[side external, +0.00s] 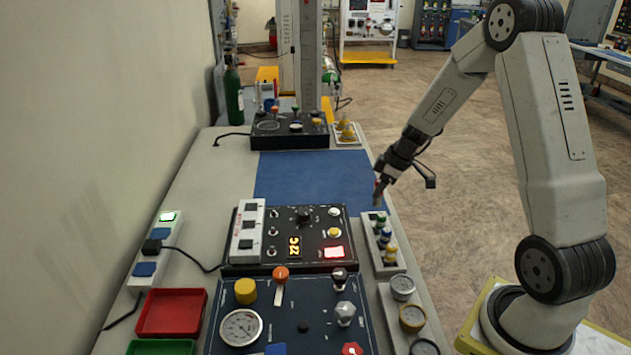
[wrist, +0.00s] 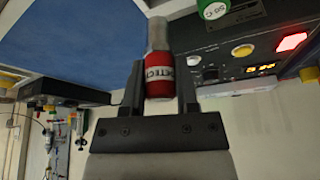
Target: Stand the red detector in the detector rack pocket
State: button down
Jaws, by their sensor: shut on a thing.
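The red detector (wrist: 158,80) is a red cylinder with a white label and a grey, narrower end. It sits between the two fingers of my gripper (wrist: 160,88), which is shut on it. In the side view my gripper (side external: 384,178) holds the detector (side external: 378,192) near the blue mat's right edge, just behind a pale rack (side external: 393,267). That rack holds several pieces with green, blue and yellow parts. I cannot tell which pocket is the detector's, or whether the detector touches anything.
A black control panel (side external: 318,254) with lit displays stands left of the rack. The blue mat (side external: 305,180) is bare. Round gauges or cups (side external: 411,318) stand in front of the rack. A green-capped piece (wrist: 211,8) is close by in the wrist view.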

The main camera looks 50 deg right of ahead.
aim_at(378, 205)
jog(key=shift+f, duration=1.55)
jog(key=shift+f, duration=1.65)
jog(key=shift+c, duration=1.4)
grip_release()
jog(key=shift+s+r, duration=0.1)
jog(key=v, duration=0.7)
jog(key=shift+r, duration=0.25)
jog(key=s+a+r+m+h, duration=0.1)
jog(key=s+a, duration=0.3)
jog(key=a, duration=0.7)
jog(key=s+a+r+m+g+h, duration=0.1)
jog(key=s+a+m, duration=0.3)
jog(key=a, duration=0.7)
jog(key=shift+s+a+r+g, duration=0.3)
jog(key=shift+s+r, duration=0.15)
jog(key=shift+r, duration=0.3)
